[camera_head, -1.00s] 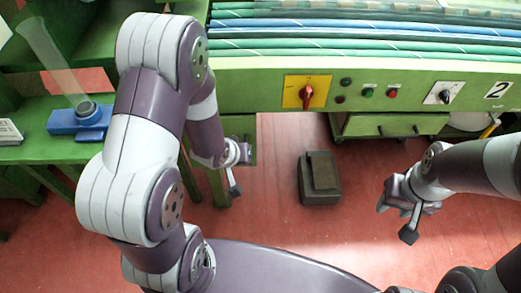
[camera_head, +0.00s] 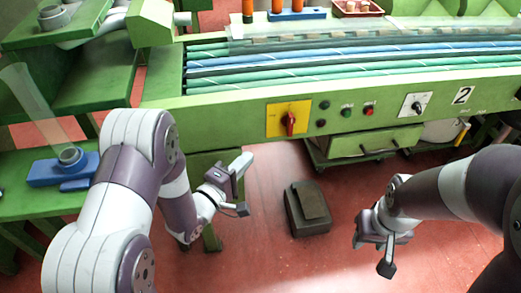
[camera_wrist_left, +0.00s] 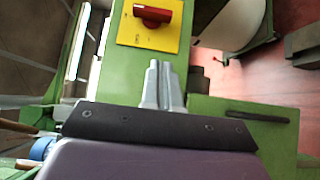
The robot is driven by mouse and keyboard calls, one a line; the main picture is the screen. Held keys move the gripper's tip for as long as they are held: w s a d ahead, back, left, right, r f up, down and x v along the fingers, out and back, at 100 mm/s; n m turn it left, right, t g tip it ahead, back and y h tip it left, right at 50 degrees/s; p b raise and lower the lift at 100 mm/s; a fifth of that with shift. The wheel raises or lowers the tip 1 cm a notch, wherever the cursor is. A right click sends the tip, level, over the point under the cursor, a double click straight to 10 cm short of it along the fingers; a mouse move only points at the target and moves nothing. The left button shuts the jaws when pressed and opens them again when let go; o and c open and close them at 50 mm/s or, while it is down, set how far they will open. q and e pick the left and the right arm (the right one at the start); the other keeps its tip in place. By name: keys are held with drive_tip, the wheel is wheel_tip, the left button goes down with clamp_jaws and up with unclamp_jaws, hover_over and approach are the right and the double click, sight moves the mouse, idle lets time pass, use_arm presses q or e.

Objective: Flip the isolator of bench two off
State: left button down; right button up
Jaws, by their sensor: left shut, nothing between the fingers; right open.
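The handle looks upright in the head view. In the left wrist view the red handle (camera_wrist_left: 152,14) and yellow plate (camera_wrist_left: 150,38) are at the top, beyond the fingertips. My left gripper (camera_head: 244,162) is shut and empty, below and left of the plate, apart from it. Its closed fingers show in the left wrist view (camera_wrist_left: 161,84). My right gripper (camera_head: 368,240) is open and empty, low on the right, away from the panel.
Right of the isolator are small buttons (camera_head: 347,112) and a black knob on a white plate (camera_head: 416,105). A green drawer (camera_head: 370,142) is below. A dark box-like pedal (camera_head: 307,208) stands on the red floor. A blue device (camera_head: 62,168) sits on the left table.

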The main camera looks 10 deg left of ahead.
use_arm(q)
drive_tip(key=b, duration=0.2)
approach(287, 131)
drive_tip(key=w+a, duration=0.1)
drive_tip(key=w, duration=0.3)
drive_tip(key=shift+w+d+r, duration=0.1)
drive_tip(key=shift+w+d, duration=0.2)
drive_tip(key=shift+d, duration=0.6)
drive_tip(key=shift+w+d, duration=0.35)
drive_tip(key=shift+d, duration=0.55)
drive_tip(key=shift+f+n+t+b, duration=0.2)
drive_tip(key=shift+n+t+b, duration=0.1)
drive_tip(key=shift+b, duration=0.25)
